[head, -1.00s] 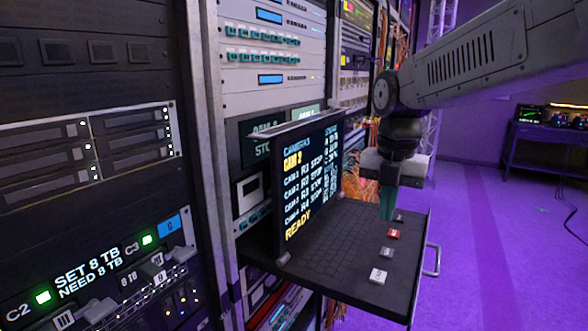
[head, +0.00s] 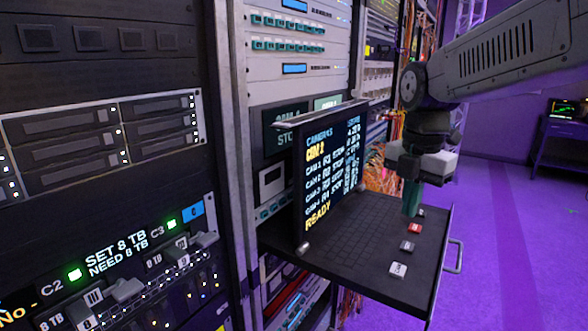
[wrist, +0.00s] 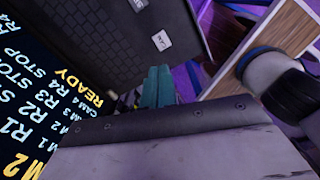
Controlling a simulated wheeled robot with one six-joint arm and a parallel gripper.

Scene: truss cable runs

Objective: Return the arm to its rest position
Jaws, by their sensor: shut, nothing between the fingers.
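My gripper (head: 411,198) has teal fingers pointing down above the pull-out keyboard drawer (head: 350,250). The fingers are shut and hold nothing. In the wrist view the fingers (wrist: 158,86) are together beside the drawer's edge. Whether the fingertips touch anything is not clear. The fold-up screen (head: 330,175) shows a camera list and "READY". It also fills the left of the wrist view (wrist: 40,100).
The equipment rack (head: 110,130) rises at the left, with lit panels reading "SET 8 TB". A drawer handle (head: 453,256) sticks out at the right. Orange cables (head: 377,170) hang behind the drawer. The purple floor at the right is clear, with a table (head: 565,140) far back.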

